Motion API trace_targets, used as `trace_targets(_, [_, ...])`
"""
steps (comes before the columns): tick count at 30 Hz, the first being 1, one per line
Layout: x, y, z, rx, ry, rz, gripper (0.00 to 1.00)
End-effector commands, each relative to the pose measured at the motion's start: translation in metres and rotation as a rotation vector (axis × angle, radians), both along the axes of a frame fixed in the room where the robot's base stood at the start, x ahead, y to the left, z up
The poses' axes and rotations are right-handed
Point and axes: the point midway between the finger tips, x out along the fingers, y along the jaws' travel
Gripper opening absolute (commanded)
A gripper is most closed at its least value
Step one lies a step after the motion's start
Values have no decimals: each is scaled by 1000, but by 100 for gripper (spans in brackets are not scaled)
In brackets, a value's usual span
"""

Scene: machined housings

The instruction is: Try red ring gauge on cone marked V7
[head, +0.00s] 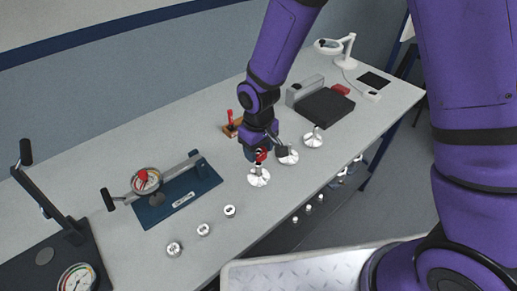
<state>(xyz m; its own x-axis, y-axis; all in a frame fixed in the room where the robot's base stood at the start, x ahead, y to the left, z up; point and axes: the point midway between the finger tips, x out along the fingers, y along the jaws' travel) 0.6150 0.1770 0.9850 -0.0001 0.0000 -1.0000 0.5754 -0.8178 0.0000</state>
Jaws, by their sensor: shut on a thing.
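My gripper (270,150) points down over the middle of the table and is shut on a small red piece, which looks like the red ring gauge (261,156). The red ring gauge is at the top of the nearest pale metal cone (259,178); I cannot tell whether it is around the tip, touching it or just above it. A third cone (314,140) stands farther right. The marks on the cones are too small to read, so I cannot tell which is V7.
A red upright piece on a wooden block (232,128) stands behind my gripper. A blue fixture with a dial (180,195) is at left, with several small metal parts (203,230) before it. A black pad and grey box (325,108) lie at back right.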

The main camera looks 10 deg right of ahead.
Motion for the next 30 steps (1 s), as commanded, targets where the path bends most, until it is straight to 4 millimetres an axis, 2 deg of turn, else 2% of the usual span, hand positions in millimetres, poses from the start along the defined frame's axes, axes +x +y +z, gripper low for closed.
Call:
trace_targets(18, [1, 0, 46, 1, -2, -1, 24])
trace_targets(30, [0, 0, 50, 0, 0, 0, 24])
